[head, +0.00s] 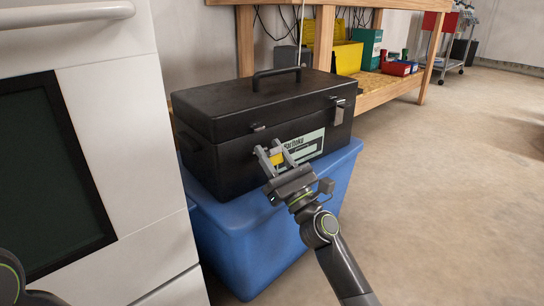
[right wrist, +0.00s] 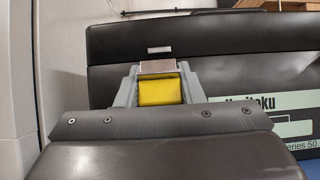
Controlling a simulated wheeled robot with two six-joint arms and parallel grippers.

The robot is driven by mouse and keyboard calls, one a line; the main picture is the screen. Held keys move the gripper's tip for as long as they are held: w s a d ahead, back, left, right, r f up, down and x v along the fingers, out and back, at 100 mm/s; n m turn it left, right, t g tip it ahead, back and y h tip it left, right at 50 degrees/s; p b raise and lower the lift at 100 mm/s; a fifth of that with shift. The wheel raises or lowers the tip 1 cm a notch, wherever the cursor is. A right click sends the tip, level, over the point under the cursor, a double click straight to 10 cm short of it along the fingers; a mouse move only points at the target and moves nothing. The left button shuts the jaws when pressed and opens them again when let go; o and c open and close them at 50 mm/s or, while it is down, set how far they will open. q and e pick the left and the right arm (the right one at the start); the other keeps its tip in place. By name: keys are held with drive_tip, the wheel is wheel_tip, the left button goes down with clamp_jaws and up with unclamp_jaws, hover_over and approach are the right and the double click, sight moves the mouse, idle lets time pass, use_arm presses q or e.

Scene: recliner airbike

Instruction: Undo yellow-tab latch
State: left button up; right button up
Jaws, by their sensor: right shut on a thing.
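A black toolbox (head: 245,110) with a top handle stands on a blue bin (head: 262,225). Its lid looks closed. The yellow-tab latch (head: 277,158) is on the toolbox front, left of a pale label. In the right wrist view, the yellow tab (right wrist: 160,90) lies between the fingers, with a metal plate above it. My right gripper (head: 272,153) is shut on the yellow tab, with a finger on either side. My left gripper is not in view; only part of my left arm shows at the lower left edge.
A white appliance (head: 130,130) with a dark panel stands close on the left. A wooden workbench (head: 390,92) with yellow, green and red boxes is behind. The concrete floor (head: 450,190) on the right is clear.

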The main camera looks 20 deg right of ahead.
idle(0.4)
drive_tip(key=o, duration=1)
drive_tip(key=shift+f, duration=0.1)
drive_tip(key=b+v, duration=0.3)
drive_tip(key=v, duration=0.4)
drive_tip(key=shift+s+f, duration=0.1)
drive_tip(key=shift+s, duration=0.15)
